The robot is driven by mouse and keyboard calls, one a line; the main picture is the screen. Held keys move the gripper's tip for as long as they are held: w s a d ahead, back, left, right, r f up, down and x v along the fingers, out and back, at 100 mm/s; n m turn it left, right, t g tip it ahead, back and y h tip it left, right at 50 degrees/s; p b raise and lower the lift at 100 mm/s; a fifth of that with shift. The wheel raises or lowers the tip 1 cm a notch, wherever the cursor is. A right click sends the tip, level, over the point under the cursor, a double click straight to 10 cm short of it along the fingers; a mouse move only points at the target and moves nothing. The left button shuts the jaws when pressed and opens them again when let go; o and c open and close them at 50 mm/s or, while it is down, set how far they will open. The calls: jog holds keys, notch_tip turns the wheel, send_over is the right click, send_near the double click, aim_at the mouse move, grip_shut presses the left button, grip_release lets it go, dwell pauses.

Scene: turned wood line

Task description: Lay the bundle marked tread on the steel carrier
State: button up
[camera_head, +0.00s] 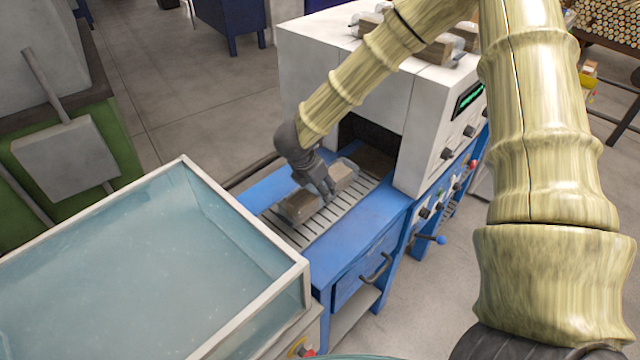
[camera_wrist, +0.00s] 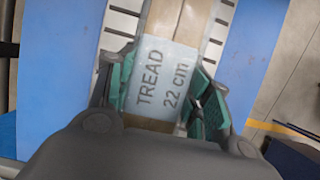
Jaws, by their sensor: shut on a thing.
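The bundle marked TREAD 22 cm (camera_wrist: 165,75) shows in the wrist view as brown wood with a pale printed band. My gripper (camera_wrist: 163,92) is shut across that band, with a green-padded finger on each side. In the head view the bundle (camera_head: 302,206) lies along the slatted steel carrier (camera_head: 300,236) on the blue machine bed, under my gripper (camera_head: 325,192). My gripper hides its middle. I cannot tell whether the bundle touches the slats or hangs just above them.
The white machine housing (camera_head: 345,70) with a dark opening stands right behind the carrier. More bundles (camera_head: 437,50) lie on its top. A water-filled tank (camera_head: 130,270) stands close at the left. A blue handle knob (camera_head: 440,239) sticks out at the right.

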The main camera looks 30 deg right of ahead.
jog(key=shift+f, duration=0.15)
jog(key=o, duration=1.3)
jog(key=shift+r, duration=0.25)
jog(key=b+v, duration=0.3)
jog(key=v, duration=0.9)
jog(key=shift+s, duration=0.1)
jog(key=shift+f, duration=0.1)
jog(key=shift+s+a, duration=0.1)
